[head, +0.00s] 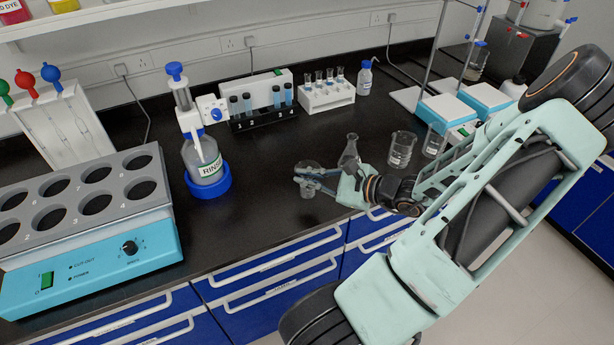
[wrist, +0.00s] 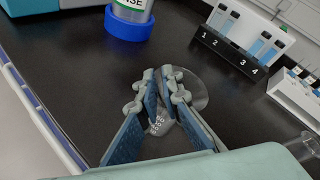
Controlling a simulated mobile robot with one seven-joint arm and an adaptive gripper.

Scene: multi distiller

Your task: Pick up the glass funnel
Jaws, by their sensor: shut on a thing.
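The clear glass funnel (head: 306,166) is at the front part of the black bench, right of the rinse bottle. In the wrist view its wide, see-through mouth (wrist: 198,88) shows behind and to the right of my fingertips. My gripper (head: 302,178) reaches in from the right, low over the bench, with its blue-padded fingers (wrist: 165,84) closed on the funnel. A small clear vessel with white markings (wrist: 158,123) shows below and between the fingers. The fingers hide part of the funnel, and I cannot tell whether it touches this vessel.
The rinse bottle (head: 203,158) in its blue base stands to the left. A black tube rack (head: 263,121) and a white rack (head: 327,98) are behind. A flask (head: 350,153) and beakers (head: 399,150) stand close to the right. The bench's front edge is near.

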